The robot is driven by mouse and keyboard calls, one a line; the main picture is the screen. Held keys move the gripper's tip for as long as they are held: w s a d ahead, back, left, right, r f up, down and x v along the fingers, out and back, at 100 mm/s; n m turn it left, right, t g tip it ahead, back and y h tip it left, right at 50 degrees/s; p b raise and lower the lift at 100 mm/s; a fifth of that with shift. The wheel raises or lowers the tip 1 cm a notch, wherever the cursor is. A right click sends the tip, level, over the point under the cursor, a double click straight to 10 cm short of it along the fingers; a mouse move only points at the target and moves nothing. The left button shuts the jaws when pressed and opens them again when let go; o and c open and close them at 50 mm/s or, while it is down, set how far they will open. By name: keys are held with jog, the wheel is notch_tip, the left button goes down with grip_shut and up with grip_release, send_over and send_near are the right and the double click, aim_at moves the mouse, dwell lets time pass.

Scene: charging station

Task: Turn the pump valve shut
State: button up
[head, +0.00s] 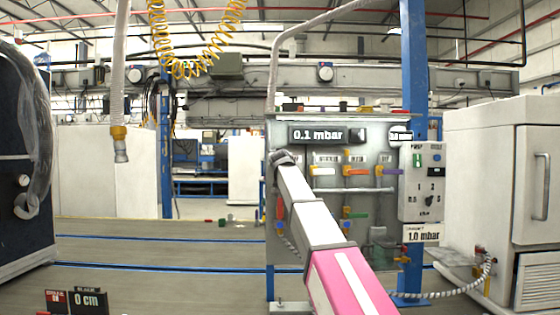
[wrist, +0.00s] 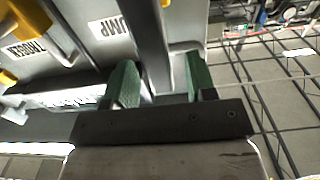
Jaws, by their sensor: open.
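The grey valve panel (head: 375,225) stands in the middle of the head view. My arm reaches up to its left part, with my gripper (head: 283,158) close to the panel face. In the wrist view my gripper (wrist: 162,88) is open, its two green fingers apart. A white PUMP label (wrist: 109,28) shows upside down just beyond the left finger. A dark grey bar (wrist: 150,40) runs into the gap between the fingers. I cannot tell whether it is the pump valve's handle or whether a finger touches it. My arm hides part of the panel in the head view.
A NITROGEN label (wrist: 22,50) and a yellow valve part (wrist: 30,14) lie left of the gripper in the wrist view. A control box (head: 422,180) and a white cabinet (head: 500,180) stand right of the panel. A blue post (head: 413,60) rises behind it.

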jog(key=shift+w, duration=0.4)
grip_shut()
